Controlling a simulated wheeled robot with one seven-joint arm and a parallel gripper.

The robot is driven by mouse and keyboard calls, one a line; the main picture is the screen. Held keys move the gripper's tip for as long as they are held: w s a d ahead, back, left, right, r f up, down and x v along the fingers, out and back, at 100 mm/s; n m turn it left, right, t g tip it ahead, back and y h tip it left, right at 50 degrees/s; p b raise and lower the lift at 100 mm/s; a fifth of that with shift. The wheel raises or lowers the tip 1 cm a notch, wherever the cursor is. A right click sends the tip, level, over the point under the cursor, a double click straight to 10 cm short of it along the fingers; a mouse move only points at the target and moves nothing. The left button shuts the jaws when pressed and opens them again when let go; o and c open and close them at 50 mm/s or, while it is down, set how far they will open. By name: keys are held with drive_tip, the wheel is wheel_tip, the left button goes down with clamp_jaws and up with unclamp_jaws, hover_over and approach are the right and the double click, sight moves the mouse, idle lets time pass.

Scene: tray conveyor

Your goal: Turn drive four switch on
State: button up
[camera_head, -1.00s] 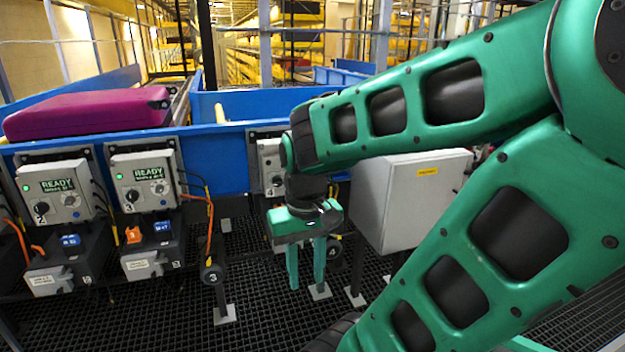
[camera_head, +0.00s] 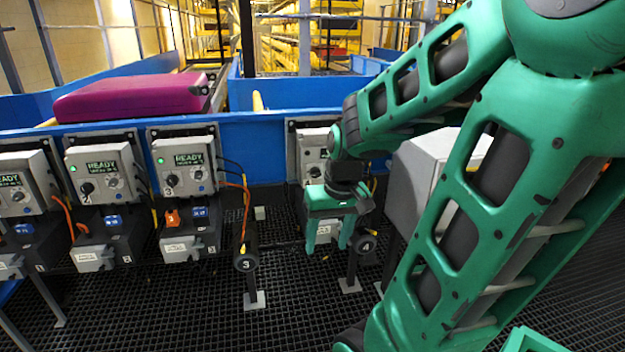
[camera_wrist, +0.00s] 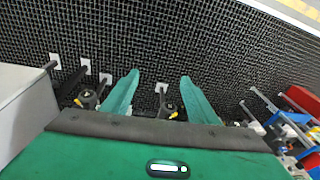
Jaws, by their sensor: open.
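The drive four box (camera_head: 312,150) is grey and sits on the blue conveyor side, partly hidden behind my arm and gripper. Its label "4" and a dark knob show low on its face; I cannot tell the knob's setting. My gripper (camera_head: 328,240) hangs in front of and just below that box, fingers pointing down, open and empty. A dark round post marked 4 (camera_head: 364,244) stands just right of the fingers.
Drive boxes 2 (camera_head: 102,172) and 3 (camera_head: 184,165) show READY with green lights, left of drive four. A post marked 3 (camera_head: 246,262) stands on the grid floor (camera_head: 200,310). A large pale cabinet (camera_head: 408,180) is at right. A purple case (camera_head: 130,98) lies on the conveyor.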

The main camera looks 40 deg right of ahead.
drive_tip(key=w+d+f+t, duration=0.2)
drive_tip(key=w+d, duration=0.1)
drive_tip(key=w, duration=0.4)
drive_tip(key=w+d+f+t, duration=0.1)
drive_tip(key=w+d+f, duration=0.15)
drive_tip(key=w, duration=0.45)
drive_tip(key=m+t+h, duration=0.1)
drive_tip(key=t+h, duration=0.9)
approach(316, 176)
drive_tip(key=d, duration=0.1)
drive_tip(key=shift+a+r+x, duration=0.1)
drive_tip(key=shift+r+x, duration=0.05)
drive_tip(key=shift+x, duration=1.05)
drive_tip(key=shift+a+r+x, duration=0.1)
drive_tip(key=shift+x, duration=1.1)
drive_tip(key=shift+w+d+f, duration=0.15)
drive_tip(key=shift+w+d, duration=0.05)
drive_tip(key=shift+w, duration=0.35)
drive_tip(key=shift+x, duration=2.1)
